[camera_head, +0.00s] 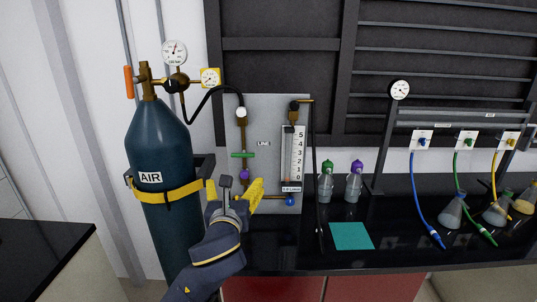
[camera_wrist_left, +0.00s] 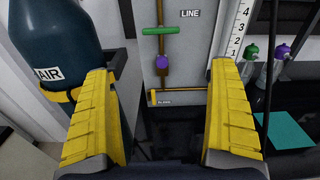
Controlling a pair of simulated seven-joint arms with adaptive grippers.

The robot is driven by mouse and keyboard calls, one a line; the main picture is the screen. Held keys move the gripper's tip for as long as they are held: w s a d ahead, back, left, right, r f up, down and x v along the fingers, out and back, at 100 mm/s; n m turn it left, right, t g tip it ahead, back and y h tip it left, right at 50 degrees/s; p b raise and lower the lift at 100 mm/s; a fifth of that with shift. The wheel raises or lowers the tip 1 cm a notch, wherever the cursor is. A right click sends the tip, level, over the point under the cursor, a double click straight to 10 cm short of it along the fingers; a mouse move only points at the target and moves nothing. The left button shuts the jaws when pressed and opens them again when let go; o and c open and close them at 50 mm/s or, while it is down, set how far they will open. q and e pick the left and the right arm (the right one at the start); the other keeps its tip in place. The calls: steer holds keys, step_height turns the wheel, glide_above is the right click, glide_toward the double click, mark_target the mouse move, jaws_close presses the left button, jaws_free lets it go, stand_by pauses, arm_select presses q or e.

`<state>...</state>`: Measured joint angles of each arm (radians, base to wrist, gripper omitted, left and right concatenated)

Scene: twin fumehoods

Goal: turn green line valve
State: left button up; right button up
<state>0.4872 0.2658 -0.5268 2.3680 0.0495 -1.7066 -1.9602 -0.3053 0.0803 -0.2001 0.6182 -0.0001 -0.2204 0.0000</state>
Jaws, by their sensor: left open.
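The green line valve handle (camera_head: 243,155) is a short horizontal green bar on a vertical brass pipe on the grey panel (camera_head: 270,110), left of the word LINE. It also shows in the left wrist view (camera_wrist_left: 160,30), upper middle, unobstructed. My left gripper (camera_head: 235,187) is open and empty, below the green handle in the head view and apart from it. Its yellow fingers (camera_wrist_left: 165,105) frame the lower pipe in the left wrist view. A purple knob (camera_wrist_left: 162,62) sits on the pipe under the green handle; the gripper is close to it in the head view. My right gripper is not in view.
A dark AIR cylinder (camera_head: 158,150) with gauges and a yellow strap stands left of the panel. A flow meter (camera_head: 292,155) is on the panel's right. Green- and purple-capped bottles (camera_head: 326,185), a teal mat (camera_head: 351,236) and flasks (camera_head: 452,212) are on the black bench.

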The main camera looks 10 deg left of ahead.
mark_target(243, 155)
arm_select(q)
steer(key=shift+m, duration=0.3)
steer(key=w, duration=0.5)
steer(key=w+a+r, duration=0.1)
steer(key=w, duration=0.5)
steer(key=w+a, duration=0.1)
steer(key=w, duration=0.4)
steer(key=shift+w+a+r, duration=0.15)
steer(key=shift+w+r, duration=0.1)
steer(key=shift+w, duration=0.1)
steer(key=shift+c, duration=0.4)
